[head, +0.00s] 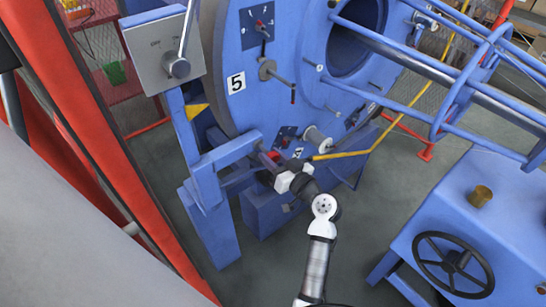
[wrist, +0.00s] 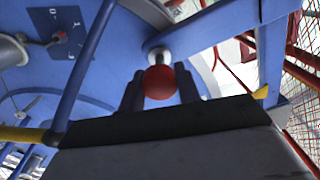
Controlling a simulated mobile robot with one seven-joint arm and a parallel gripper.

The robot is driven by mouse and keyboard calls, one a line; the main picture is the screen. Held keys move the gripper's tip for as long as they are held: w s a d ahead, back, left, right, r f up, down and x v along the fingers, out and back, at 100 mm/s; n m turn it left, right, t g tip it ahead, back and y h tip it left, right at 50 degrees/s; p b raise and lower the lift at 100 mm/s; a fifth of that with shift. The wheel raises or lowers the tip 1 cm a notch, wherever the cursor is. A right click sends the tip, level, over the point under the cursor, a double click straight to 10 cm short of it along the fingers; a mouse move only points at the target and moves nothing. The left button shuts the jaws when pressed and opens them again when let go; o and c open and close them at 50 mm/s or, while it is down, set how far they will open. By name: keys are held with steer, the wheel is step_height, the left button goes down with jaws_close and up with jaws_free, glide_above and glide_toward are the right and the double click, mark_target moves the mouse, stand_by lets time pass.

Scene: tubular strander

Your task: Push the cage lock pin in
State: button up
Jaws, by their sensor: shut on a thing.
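The cage lock pin shows as a round red knob (wrist: 160,83) on a short metal stem in the wrist view. Its stem meets a blue bracket (wrist: 190,35) just beyond it. My gripper (wrist: 160,92) has one dark finger on each side of the knob and is shut on it. In the head view my gripper (head: 270,160) is low beside the big blue cage disc (head: 235,90), next to a blue post arm. The red knob (head: 273,155) is only partly seen there. How deep the pin sits is hidden.
A grey switch box (head: 162,55) with a lever stands on the blue post (head: 205,180) at left. A yellow bar (head: 345,153) runs close right of my gripper. A blue machine with a black handwheel (head: 452,262) stands at lower right. Grey floor (head: 365,225) between is clear.

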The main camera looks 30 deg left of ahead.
mark_target(266, 151)
jaws_close()
steer(key=shift+b+x, duration=0.9)
steer(key=shift+x, duration=0.55)
steer(key=shift+w+a, duration=0.15)
steer(key=shift+a, duration=0.1)
steer(key=shift+r, duration=0.1)
steer(key=o, duration=1.1)
jaws_free()
steer(key=shift+a, duration=0.1)
steer(key=b+v, duration=0.3)
steer(key=v, duration=1.1)
steer(key=shift+b, duration=0.3)
